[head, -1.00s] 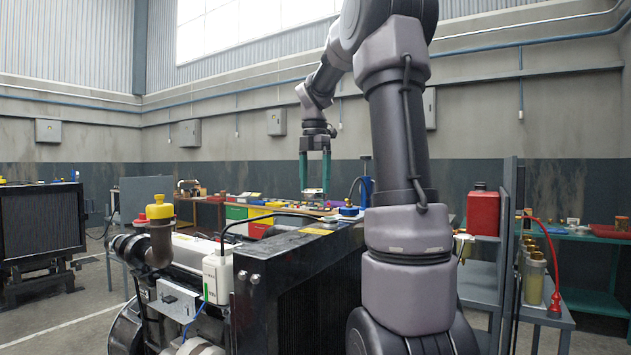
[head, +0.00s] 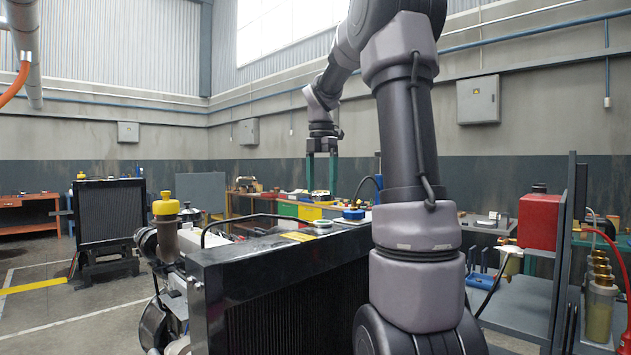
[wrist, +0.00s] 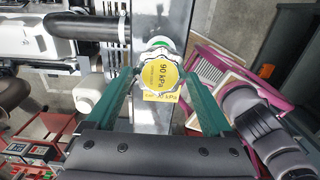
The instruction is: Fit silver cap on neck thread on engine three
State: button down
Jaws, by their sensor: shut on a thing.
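My gripper (head: 321,176) with green fingers is shut on the silver cap (wrist: 158,73), which has a scalloped silver rim and a yellow "90 kPa" top. In the head view the cap (head: 321,194) hangs between the fingertips, above the black radiator (head: 300,285) in the foreground. A pale ring with a green edge (wrist: 161,42) shows just past the cap in the wrist view; it looks like the neck, and the cap partly covers it. In the head view a small round pale and green piece (head: 323,224) sits on the radiator's top edge. The neck's thread cannot be made out.
A yellow-capped filler (head: 165,205) rises left of the radiator. A blue round cap (head: 353,213) is behind the radiator's top. A red can (head: 540,218) stands on a grey cart at right. A black hose (wrist: 85,25) and a magenta frame (wrist: 208,60) flank the wrist view.

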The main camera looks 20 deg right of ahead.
aim_at(323, 223)
jog(key=shift+w+d+f, duration=0.1)
jog(key=shift+d+f, duration=0.15)
jog(key=shift+f, duration=2.4)
jog(key=shift+f, duration=0.75)
jog(key=m, duration=0.6)
jog(key=shift+f, duration=0.15)
jog(key=m, duration=0.5)
jog(key=shift+f, duration=0.1)
jog(key=m, duration=0.5)
jog(key=shift+f+m, duration=0.1)
jog(key=shift+m, duration=0.2)
jog(key=m, duration=0.5)
